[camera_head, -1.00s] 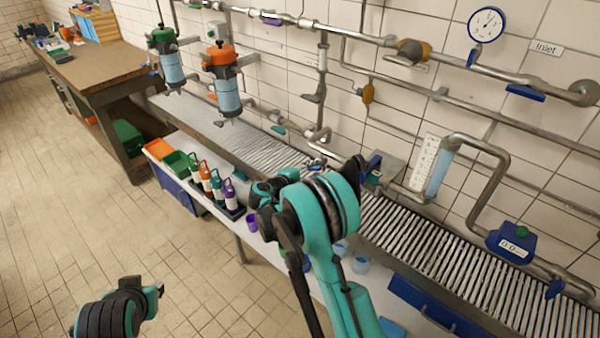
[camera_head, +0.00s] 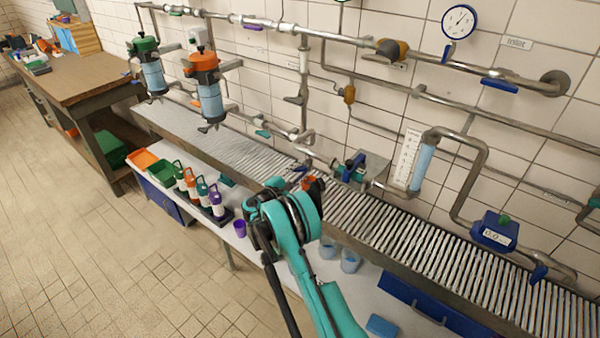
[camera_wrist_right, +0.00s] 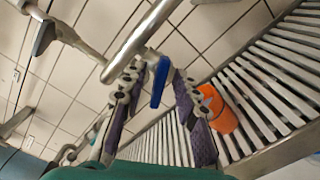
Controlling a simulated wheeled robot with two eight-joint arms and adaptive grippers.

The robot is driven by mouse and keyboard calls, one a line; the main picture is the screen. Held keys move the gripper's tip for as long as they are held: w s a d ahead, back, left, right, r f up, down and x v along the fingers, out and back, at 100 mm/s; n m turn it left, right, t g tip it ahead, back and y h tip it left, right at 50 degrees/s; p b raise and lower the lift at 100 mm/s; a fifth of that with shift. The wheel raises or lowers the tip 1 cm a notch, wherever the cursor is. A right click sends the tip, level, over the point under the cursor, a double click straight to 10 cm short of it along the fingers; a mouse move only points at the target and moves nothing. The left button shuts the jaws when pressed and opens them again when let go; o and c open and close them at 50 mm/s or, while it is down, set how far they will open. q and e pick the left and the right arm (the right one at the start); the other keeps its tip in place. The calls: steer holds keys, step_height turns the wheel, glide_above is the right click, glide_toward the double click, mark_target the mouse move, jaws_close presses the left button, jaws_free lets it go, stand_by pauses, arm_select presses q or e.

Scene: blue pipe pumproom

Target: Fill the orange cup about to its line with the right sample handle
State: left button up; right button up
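The orange cup (camera_wrist_right: 217,108) lies in view on the slatted grate, right of my right gripper in the right wrist view. In the head view a small orange patch, likely the cup (camera_head: 309,183), shows just behind my right wrist. A blue handle (camera_wrist_right: 160,82) hangs below a pipe end, between the finger ends of my right gripper (camera_wrist_right: 160,72). The fingers stand apart, and I cannot tell whether they touch the handle. In the head view my wrist hides most of this gripper. The cup's line and contents are not visible. My left gripper is out of view.
The slatted trough (camera_head: 420,245) runs along the tiled wall under pipes. A purple cup (camera_head: 240,228) and several bottles stand on the lower white bench. Clear cups (camera_head: 350,261) stand near my right arm. A blue-handled fixture (camera_head: 365,165) is right of my wrist.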

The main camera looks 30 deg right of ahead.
steer(key=shift+d, duration=0.15)
jaws_close()
steer(key=m+b, duration=0.1)
steer(key=m, duration=0.1)
steer(key=shift+f+m, duration=0.1)
steer(key=shift+m, duration=0.3)
steer(key=shift+m+b, duration=0.5)
steer(key=shift+m, duration=1.3)
